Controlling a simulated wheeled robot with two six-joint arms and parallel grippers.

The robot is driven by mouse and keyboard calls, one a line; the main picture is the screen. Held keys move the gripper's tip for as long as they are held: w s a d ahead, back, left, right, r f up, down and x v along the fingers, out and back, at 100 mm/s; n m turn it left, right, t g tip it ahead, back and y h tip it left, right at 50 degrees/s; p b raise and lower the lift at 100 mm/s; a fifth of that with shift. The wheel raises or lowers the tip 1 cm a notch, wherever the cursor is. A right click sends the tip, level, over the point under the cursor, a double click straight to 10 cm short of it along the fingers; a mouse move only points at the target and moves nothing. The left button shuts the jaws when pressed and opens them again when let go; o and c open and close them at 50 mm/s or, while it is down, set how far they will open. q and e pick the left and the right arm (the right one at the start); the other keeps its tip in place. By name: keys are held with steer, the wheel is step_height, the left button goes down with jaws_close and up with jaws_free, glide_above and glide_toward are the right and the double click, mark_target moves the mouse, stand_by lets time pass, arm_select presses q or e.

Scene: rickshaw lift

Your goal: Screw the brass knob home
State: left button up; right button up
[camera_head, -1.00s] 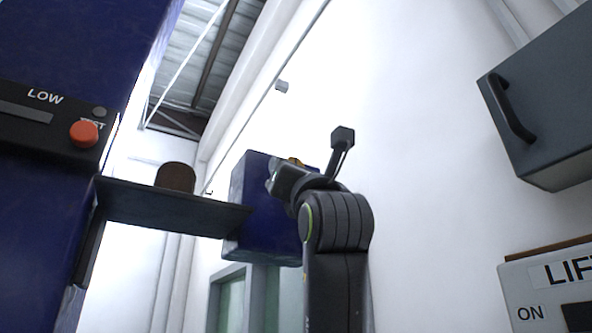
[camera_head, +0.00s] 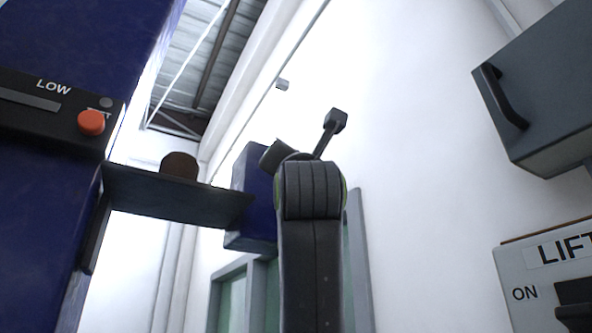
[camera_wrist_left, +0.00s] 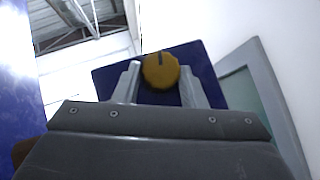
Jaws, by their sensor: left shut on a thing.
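The brass knob (camera_wrist_left: 160,71) shows in the left wrist view as a round yellow disc with a dark mark near its top. It is between the two pale fingers of my left gripper (camera_wrist_left: 162,80), which is shut on it. Behind it is a dark blue box (camera_wrist_left: 108,82), which also stands in the middle of the head view (camera_head: 250,195). I cannot tell how close the knob is to the box's face. In the head view my arm hides the knob and the fingertips. My right gripper is in neither view.
A blue column at left carries a black panel with a red button (camera_head: 91,122) and a dark shelf (camera_head: 175,196) holding a brown round thing (camera_head: 179,166). A grey cabinet (camera_head: 550,90) and a LIFT switch box (camera_head: 515,265) stand at right.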

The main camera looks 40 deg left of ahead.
arm_select(q)
steer(key=shift+s+a+r+m+t+h+b, duration=0.15)
steer(key=shift+m+t+h+b, duration=0.35)
steer(key=shift+m+h, duration=1.1)
steer(key=shift+s+m+t+h+b, duration=0.1)
steer(key=shift+m+t+h+b, duration=0.35)
steer(key=shift+m+h, duration=1.15)
steer(key=shift+m, duration=0.5)
steer(key=shift+y, duration=0.3)
steer(key=o, duration=1)
steer(key=b+v, duration=0.9)
steer(key=v, duration=0.8)
steer(key=shift+s, duration=0.15)
